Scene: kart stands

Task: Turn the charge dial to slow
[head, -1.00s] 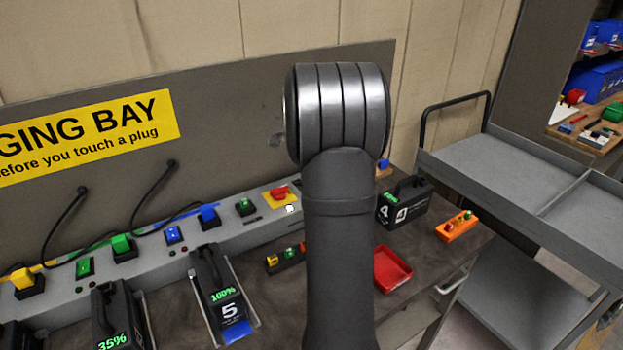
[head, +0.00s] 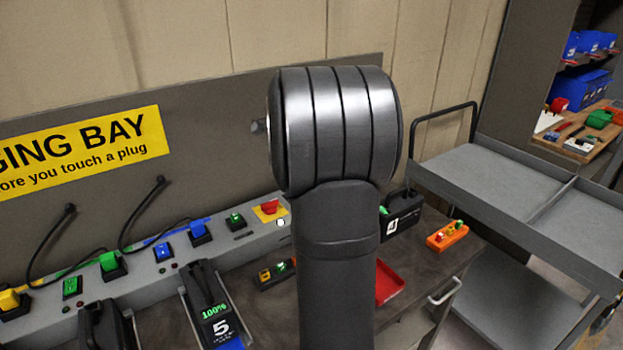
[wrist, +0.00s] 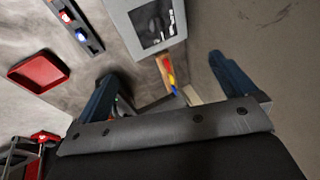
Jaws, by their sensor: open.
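I cannot make out a clear charge dial or its marks. A small white round spot (head: 281,222) on the front of the grey charging strip (head: 170,274) may be a knob, but it is too small to tell. It sits just below a red switch (head: 269,207) on a yellow plate. My arm stands just right of these and hides part of the bench. My gripper (wrist: 165,75) is open in the wrist view, its two blue-grey fingers apart with nothing held. It is hidden in the head view.
Battery 5 (head: 211,307) stands in a cradle before the strip; battery 4 (head: 402,212) stands right of my arm. A red tray (head: 388,282) and an orange block (head: 446,236) lie on the bench. A grey cart (head: 490,175) stands at right.

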